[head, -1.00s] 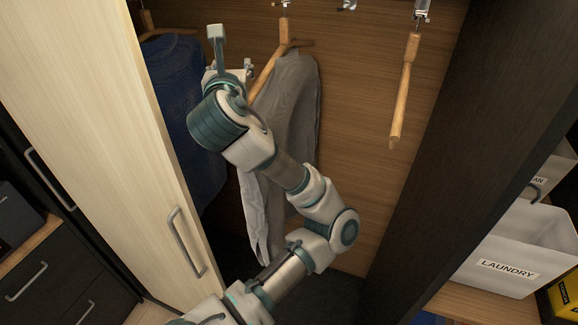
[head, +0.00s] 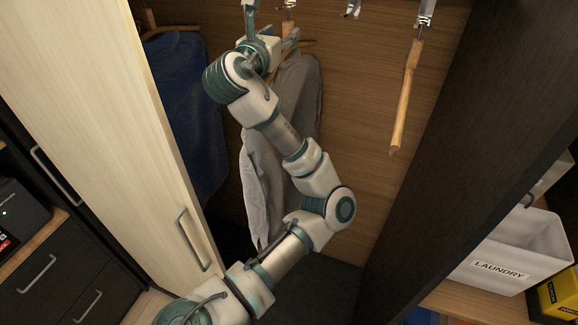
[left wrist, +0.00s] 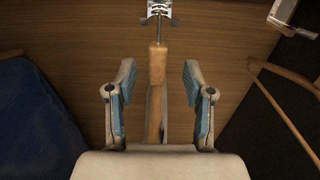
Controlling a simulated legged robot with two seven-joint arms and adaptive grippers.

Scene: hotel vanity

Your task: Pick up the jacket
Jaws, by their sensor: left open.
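A grey garment (head: 262,185), which looks like the jacket, hangs on a wooden hanger (head: 290,32) in the open wardrobe. My arm covers part of it. My left gripper (head: 262,25) is at the top of this hanger, above the garment's shoulders. In the left wrist view, my left gripper (left wrist: 158,72) is open, with the hanger's wooden neck (left wrist: 156,88) between its fingers and a gap on both sides. The metal hook rises beyond the fingertips. The gripper's body hides the garment there. My right gripper is not in view.
A blue garment (head: 185,100) hangs close on the left, also in the left wrist view (left wrist: 35,120). An empty wooden hanger (head: 405,95) hangs on the right. A pale door (head: 110,120) stands at left. A laundry bin (head: 510,255) sits at right.

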